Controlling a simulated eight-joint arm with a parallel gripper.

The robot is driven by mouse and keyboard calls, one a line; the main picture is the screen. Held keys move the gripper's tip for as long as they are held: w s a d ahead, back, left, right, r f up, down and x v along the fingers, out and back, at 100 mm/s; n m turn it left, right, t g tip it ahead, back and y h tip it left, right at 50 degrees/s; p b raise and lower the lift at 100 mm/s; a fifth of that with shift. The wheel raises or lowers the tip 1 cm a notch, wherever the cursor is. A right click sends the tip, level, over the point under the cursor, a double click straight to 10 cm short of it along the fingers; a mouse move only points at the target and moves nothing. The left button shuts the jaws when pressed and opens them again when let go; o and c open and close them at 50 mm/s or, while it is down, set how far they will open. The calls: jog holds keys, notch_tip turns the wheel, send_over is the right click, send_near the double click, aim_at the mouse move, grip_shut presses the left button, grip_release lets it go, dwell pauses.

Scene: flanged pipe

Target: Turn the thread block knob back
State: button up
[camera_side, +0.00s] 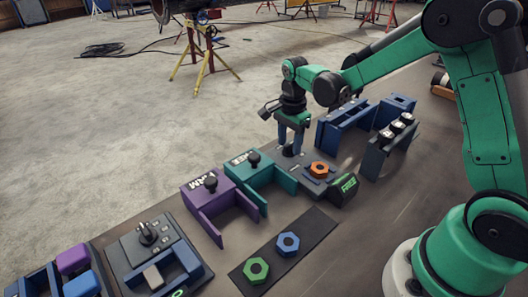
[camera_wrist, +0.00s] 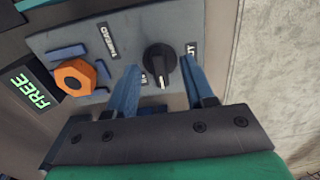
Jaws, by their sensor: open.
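The thread block (camera_side: 306,183) is a grey plate on the bench with an orange hex nut (camera_side: 319,169) on it. In the wrist view the plate (camera_wrist: 105,27) carries the nut (camera_wrist: 75,78), a THREAD label and a round black knob (camera_wrist: 159,59). The knob's white pointer line faces down toward my gripper body, between two partly covered labels. My gripper (camera_wrist: 161,66) is open, its blue fingers on either side of the knob; I cannot tell whether they touch it. In the side view my gripper (camera_side: 291,149) points down over the block's far end, and its fingers partly hide the knob.
The block's display (camera_side: 347,184) reads FREE in green. A teal fixture (camera_side: 268,172) and a purple fixture (camera_side: 222,199) with black knobs stand to the left. Blue fixtures (camera_side: 345,120) stand behind right. A dark mat (camera_side: 265,250) holds green and blue nuts.

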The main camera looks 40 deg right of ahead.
grip_shut()
jog(key=shift+n, duration=0.3)
jog(key=n, duration=0.4)
jog(key=shift+n, duration=2.6)
grip_release()
